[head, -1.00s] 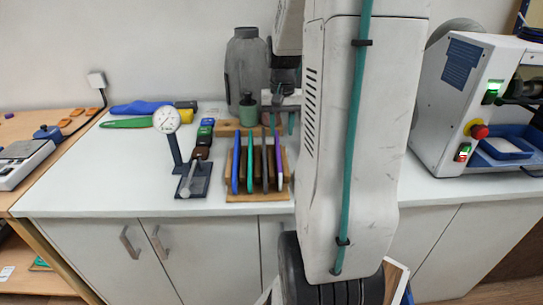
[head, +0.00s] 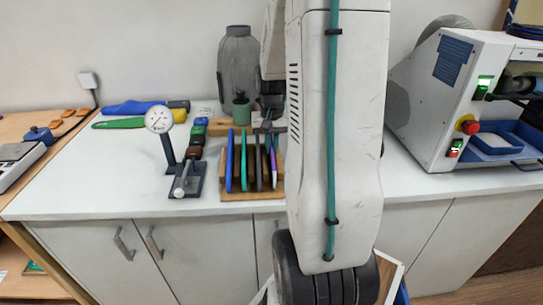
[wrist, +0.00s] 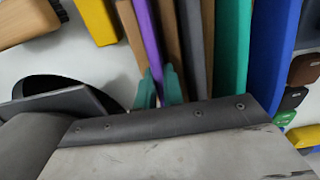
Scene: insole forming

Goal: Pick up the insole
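A wooden rack (head: 238,196) on the white counter holds several upright insoles. From left to right in the head view they are blue (head: 229,165), teal (head: 243,165), dark grey (head: 259,168) and purple (head: 273,165). In the wrist view the purple insole (wrist: 148,35) runs down between the teal fingertips of my gripper (wrist: 159,88). The grey (wrist: 190,45), teal (wrist: 231,45) and blue (wrist: 270,60) insoles stand to its right there. The fingers straddle the purple insole's edge. I cannot tell whether they press on it. My arm hides part of the counter in the head view.
A dial gauge (head: 159,120) on a stand is left of the rack. Several coloured blocks (head: 197,135) stand beside it. A white machine (head: 440,120) stands right. The counter's front left is clear.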

